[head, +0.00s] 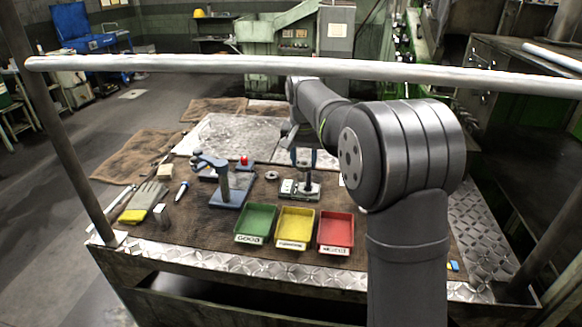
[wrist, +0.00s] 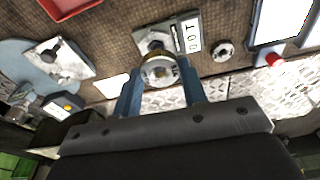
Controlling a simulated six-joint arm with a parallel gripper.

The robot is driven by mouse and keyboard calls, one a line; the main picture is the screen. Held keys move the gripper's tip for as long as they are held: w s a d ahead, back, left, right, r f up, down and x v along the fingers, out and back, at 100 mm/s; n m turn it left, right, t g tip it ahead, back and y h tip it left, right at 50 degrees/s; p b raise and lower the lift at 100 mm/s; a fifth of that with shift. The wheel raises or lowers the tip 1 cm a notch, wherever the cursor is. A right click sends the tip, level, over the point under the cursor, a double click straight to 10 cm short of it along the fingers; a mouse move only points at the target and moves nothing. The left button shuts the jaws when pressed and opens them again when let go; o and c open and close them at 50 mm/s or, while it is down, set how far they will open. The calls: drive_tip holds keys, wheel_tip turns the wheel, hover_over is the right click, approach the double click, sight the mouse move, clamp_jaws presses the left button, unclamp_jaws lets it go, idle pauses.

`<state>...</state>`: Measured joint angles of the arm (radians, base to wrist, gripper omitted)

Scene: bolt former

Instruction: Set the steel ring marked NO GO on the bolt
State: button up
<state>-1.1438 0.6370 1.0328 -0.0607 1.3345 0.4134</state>
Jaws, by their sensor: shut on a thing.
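A steel ring (wrist: 148,76) is between the blue fingertips of my gripper (wrist: 160,80) in the wrist view; its marking is not readable. My gripper (head: 303,164) is shut on this ring, over the small bolt stand (head: 311,194) in the head view. The stand also shows in the wrist view (wrist: 150,41), with a white label beside the ring. A brassy centre, probably the bolt, shows within the ring's outline. I cannot tell whether the ring is around the bolt or only above it. A second ring (wrist: 223,50) lies loose on the mat, and it also shows in the head view (head: 272,175).
Green (head: 257,219), yellow (head: 295,226) and red (head: 336,230) trays stand in front of the stand. A blue gauge stand (head: 231,196) with a red button (head: 244,160) behind it is to the left. A rail (head: 200,63) crosses above the bench.

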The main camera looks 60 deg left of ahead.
sight(309, 163)
drive_tip(key=w, duration=0.1)
drive_tip(key=w+a+r, duration=0.1)
drive_tip(key=w, duration=0.1)
drive_tip(key=shift+a, duration=0.2)
drive_tip(key=shift+f, duration=1.7)
drive_tip(key=shift+f, duration=0.5)
drive_tip(key=o, duration=1.1)
drive_tip(key=shift+o, duration=0.2)
drive_tip(key=shift+r, duration=3)
